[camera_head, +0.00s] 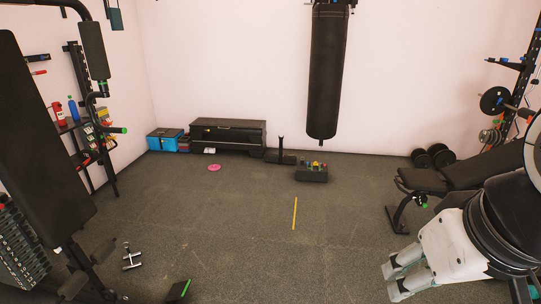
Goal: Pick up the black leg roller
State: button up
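My gripper (394,281) is at the lower right in the head view, above the floor. Its two pale fingers are apart, with nothing visible between them. I cannot pick out the black leg roller for certain. A low black block (312,175) with small coloured pieces on top is on the floor at mid-room. A black piece with an upright post (281,156) is just left of it, by the back wall. Both are well away from my gripper.
A yellow stick (295,213) lies on open floor. A pink disc (214,168) lies before a black bench (228,133); a blue box (164,140) is beside it. A punching bag (328,75) hangs behind. A silver frame-like piece (132,257) is lower left; a weight bench (423,181) is right.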

aim_at(269, 157)
jog(key=i, duration=2.3)
jog(key=i+l, duration=0.15)
jog(key=i, duration=4.45)
